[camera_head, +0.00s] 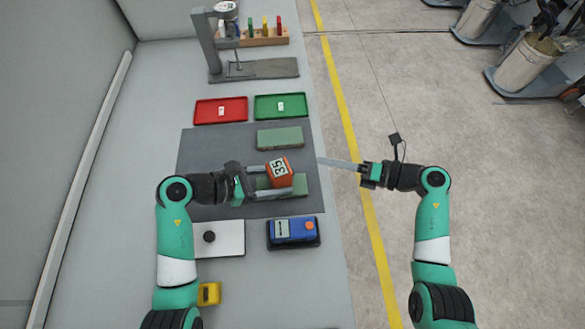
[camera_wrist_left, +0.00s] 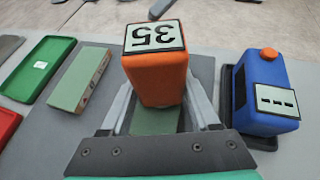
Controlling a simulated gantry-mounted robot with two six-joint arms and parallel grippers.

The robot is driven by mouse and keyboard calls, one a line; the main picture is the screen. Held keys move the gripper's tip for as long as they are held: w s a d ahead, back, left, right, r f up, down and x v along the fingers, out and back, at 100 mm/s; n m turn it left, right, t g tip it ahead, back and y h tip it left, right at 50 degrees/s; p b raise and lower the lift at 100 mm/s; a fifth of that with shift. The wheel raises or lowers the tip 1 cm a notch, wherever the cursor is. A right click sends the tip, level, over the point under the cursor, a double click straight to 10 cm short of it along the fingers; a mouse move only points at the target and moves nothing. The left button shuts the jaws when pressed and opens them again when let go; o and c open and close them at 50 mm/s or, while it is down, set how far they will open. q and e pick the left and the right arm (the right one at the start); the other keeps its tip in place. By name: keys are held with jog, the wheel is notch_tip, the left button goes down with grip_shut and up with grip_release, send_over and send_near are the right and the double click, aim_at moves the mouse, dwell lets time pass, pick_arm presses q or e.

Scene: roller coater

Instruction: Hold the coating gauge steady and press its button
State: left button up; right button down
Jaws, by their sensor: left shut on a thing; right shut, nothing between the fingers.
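My left gripper (camera_head: 279,178) is shut on an orange block-like device (camera_head: 278,173) whose display reads 35. In the left wrist view the orange device (camera_wrist_left: 160,80) stands upright between the fingers, over a green panel (camera_head: 296,188); whether it touches the panel is hidden. A blue device (camera_head: 292,229) with an orange button (camera_head: 309,225) sits on a black base nearer me. Its display shows dashes in the left wrist view (camera_wrist_left: 277,102). My right gripper (camera_head: 320,162) is shut and empty, its fingers pointing left toward the orange device, tips a short gap to its right.
Another green panel (camera_head: 280,138) lies farther back on the grey mat (camera_head: 205,155). Red (camera_head: 208,119) and green (camera_head: 266,114) trays lie beyond it, then a grey stand (camera_head: 255,70). A white plate (camera_head: 231,247) and a yellow object (camera_head: 209,293) are nearer me.

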dwell(0.4)
pick_arm(q)
jog(key=o, duration=1.4)
jog(key=shift+c, duration=0.2)
